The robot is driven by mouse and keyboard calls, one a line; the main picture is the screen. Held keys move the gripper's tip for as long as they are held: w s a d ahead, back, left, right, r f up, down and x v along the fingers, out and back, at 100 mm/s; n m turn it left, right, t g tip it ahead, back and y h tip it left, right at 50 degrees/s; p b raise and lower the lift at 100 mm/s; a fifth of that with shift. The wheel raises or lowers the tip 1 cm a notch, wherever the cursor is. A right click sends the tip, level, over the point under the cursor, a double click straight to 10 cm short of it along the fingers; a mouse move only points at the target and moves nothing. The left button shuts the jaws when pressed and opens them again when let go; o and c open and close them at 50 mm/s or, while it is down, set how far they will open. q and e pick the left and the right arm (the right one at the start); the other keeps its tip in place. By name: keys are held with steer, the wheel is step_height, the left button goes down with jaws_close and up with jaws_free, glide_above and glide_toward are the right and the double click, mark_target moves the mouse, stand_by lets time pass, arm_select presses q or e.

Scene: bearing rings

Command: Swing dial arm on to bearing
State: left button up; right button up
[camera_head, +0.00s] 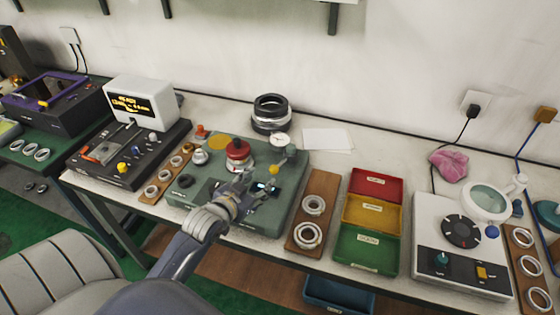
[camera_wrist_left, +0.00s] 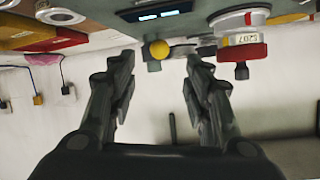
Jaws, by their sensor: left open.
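The grey-green test station (camera_head: 185,200) stands on the bench in front of me. On it a red-topped part (camera_head: 238,150) sits at the back; in the wrist view its red collar (camera_wrist_left: 243,52) has a pale labelled band. The round white dial (camera_head: 280,140) stands to its right. The dial arm's yellow knob (camera_head: 274,169) is below the dial; the knob also shows in the wrist view (camera_wrist_left: 159,49). My left gripper (camera_head: 254,186) is open and empty over the station, close to the knob, which appears between and beyond its fingers. A bearing under the red part is hard to make out.
A wooden board (camera_head: 312,185) with two rings lies right of the station. Red (camera_head: 376,184), yellow (camera_head: 371,214) and green (camera_head: 366,248) bins follow. Dark stacked rings (camera_head: 271,112) stand behind the station. A dark device (camera_head: 125,160) with a display is on the left.

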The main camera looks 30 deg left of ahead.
mark_target(272, 171)
arm_select(q)
steer(key=shift+p+x, duration=0.5)
steer(key=shift+x, duration=4.25)
steer(key=shift+s, duration=0.1)
jaws_close()
